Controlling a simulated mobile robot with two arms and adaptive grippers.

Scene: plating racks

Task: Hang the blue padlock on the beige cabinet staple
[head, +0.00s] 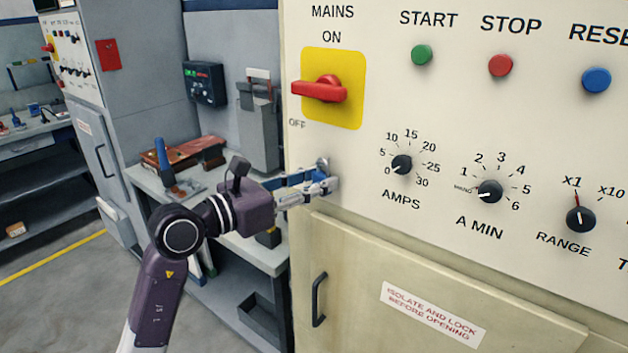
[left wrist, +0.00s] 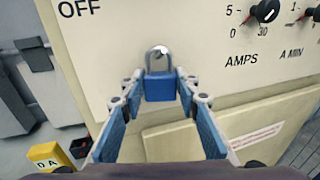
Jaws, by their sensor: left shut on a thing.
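The blue padlock (left wrist: 159,88) is upright between the fingertips of my left gripper (left wrist: 158,90) in the left wrist view, its silver shackle up against the cabinet face. My left gripper (head: 328,183) is shut on it beside the lower left part of the beige cabinet (head: 350,230). In the head view the padlock is mostly hidden by the fingers. A small grey metal piece (head: 322,164), the staple or the shackle, shows just above the fingertips. I cannot tell whether the shackle is around the staple. My right gripper is not in view.
The red mains switch (head: 320,91) on its yellow plate is above the gripper. The AMPS knob (head: 401,164) is to the right. The cabinet door with a black handle (head: 319,300) is below. A cluttered bench (head: 240,249) stands behind my left arm.

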